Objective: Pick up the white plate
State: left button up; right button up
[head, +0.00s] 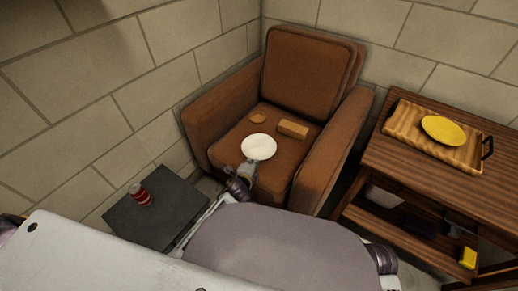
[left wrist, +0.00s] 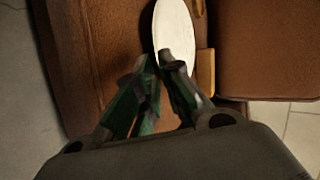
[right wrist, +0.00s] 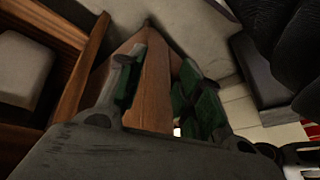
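The white plate (head: 259,146) is on or just above the seat of the brown armchair (head: 228,137); I cannot tell if it touches the seat. My left gripper (head: 247,168) is at the plate's near edge. In the left wrist view, the two fingertips (left wrist: 156,64) are close together with the plate's rim between them, and the plate (left wrist: 174,27) extends beyond them. The right finger hides part of it. In the right wrist view, my right gripper (right wrist: 157,66) has its fingers apart and holds nothing.
A brown block (head: 293,129) and a small round brown item (head: 258,118) lie behind the plate. A dark side table (head: 168,218) with a red can (head: 140,194) stands left. A wooden table at right bears a tray (head: 402,121) with a yellow plate (head: 443,130).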

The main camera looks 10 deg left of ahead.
aim_at(256, 155)
pick_arm(q)
jog(key=shift+w+f, duration=0.1)
jog(key=shift+w, duration=0.05)
